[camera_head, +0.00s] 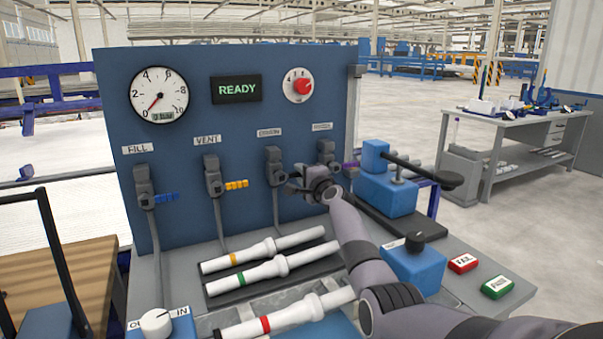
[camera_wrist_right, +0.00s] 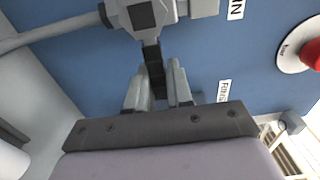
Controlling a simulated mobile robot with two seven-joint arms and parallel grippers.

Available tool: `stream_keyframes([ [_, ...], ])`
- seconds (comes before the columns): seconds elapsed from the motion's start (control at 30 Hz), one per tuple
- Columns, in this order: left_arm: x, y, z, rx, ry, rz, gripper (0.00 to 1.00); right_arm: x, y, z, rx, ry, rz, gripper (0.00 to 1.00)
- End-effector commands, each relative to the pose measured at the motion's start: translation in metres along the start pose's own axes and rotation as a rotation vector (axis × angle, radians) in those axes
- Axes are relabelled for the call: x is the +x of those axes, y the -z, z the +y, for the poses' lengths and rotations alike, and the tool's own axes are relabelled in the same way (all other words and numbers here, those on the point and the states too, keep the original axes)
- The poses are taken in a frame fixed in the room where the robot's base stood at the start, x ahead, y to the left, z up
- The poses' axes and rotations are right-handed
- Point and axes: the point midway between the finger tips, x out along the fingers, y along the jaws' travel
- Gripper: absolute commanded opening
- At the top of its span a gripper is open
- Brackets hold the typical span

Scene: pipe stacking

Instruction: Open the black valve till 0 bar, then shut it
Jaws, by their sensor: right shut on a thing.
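The black valve (camera_head: 274,172) is third from the left on the blue panel, and the wrist view also shows its grey body (camera_wrist_right: 148,14). Its black handle (camera_wrist_right: 153,57) runs from the body into my right gripper (camera_wrist_right: 157,80), whose fingers are closed on it. In the head view my right gripper (camera_head: 298,184) reaches the handle from the right and hides most of it. The round pressure gauge (camera_head: 160,94) has its red needle at the lower left, near 0. Its small digital readout is too small to read. My left gripper is not in view.
Valves with blue (camera_head: 166,198), yellow (camera_head: 236,184) and purple (camera_head: 350,164) handles share the panel. A green READY display (camera_head: 237,89) and a red knob (camera_head: 303,87) sit above. White pipes (camera_head: 264,247) lie below. A blue vise (camera_head: 385,190) stands right of my gripper.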

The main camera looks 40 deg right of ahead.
Motion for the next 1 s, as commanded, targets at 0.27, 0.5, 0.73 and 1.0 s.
stream_keyframes([
  [0.27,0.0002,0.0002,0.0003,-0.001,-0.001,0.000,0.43,0.0002,-0.0008,0.0018,0.029,0.000,-0.001,0.00],
  [0.5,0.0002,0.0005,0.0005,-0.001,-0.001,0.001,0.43,0.0001,-0.0010,0.0021,0.031,-0.001,-0.002,0.00],
  [0.73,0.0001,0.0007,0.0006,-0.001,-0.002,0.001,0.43,0.0001,-0.0008,0.0021,0.027,-0.001,-0.001,0.41],
  [1.0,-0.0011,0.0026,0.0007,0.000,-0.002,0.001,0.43,-0.0020,-0.0006,0.0014,0.024,-0.001,-0.001,0.41],
])
